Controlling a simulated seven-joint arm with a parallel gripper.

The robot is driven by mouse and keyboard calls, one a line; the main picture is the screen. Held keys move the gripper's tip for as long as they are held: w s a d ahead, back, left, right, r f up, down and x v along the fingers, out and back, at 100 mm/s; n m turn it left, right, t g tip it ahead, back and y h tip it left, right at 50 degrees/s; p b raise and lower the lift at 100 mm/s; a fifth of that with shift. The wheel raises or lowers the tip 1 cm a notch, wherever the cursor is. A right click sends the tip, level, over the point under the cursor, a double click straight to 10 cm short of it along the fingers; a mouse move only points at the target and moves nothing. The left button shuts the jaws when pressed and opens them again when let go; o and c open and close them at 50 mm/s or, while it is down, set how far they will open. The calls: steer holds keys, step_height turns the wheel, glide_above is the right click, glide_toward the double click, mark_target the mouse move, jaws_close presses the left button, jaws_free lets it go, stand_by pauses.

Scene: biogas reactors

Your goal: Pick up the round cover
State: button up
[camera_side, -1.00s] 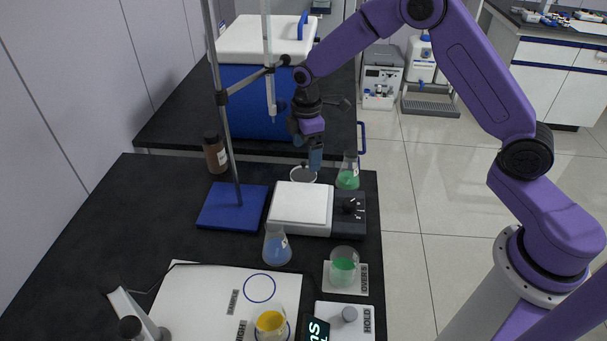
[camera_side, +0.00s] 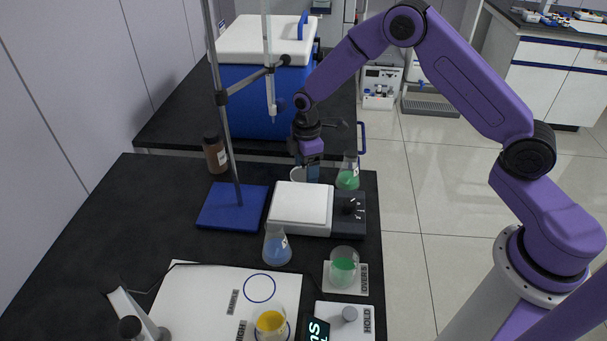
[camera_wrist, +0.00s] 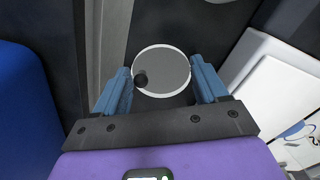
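In the side view the cover (camera_side: 296,176) lies at the back of the black bench, behind the hotplate, partly hidden by my gripper (camera_side: 307,172). In the wrist view my gripper (camera_wrist: 161,68) is open, with one blue finger on each side of the cover. Nothing is held between the fingers. The exact height of the fingertips above the bench is hard to tell.
The white-topped hotplate (camera_side: 300,206) is just in front. A flask of green liquid (camera_side: 348,178) stands close on the right. The stand's metal pole (camera_side: 225,120) and blue base (camera_side: 233,208) are to the left, with a brown bottle (camera_side: 215,155). A blue cooler (camera_side: 243,103) is behind.

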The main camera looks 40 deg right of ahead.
steer(key=shift+r, duration=0.1)
steer(key=shift+r, duration=0.5)
step_height(320, 180, up, 2)
steer(key=shift+r, duration=0.1)
steer(key=s+d+r, duration=0.2)
steer(key=s+r, duration=0.8)
steer(key=s, duration=0.3)
steer(key=shift+m, duration=0.5)
steer(key=shift+w+d+f, duration=0.35)
steer(key=shift+w+d, duration=0.25)
steer(key=shift+d, duration=0.25)
steer(key=shift+w+d+f, duration=0.3)
steer(key=shift+w+d, duration=0.35)
steer(key=shift+d, duration=0.15)
steer(key=shift+w+d+f, duration=0.35)
steer(key=shift+w+d, duration=0.25)
steer(key=shift+d, duration=0.25)
steer(key=shift+f, duration=0.65)
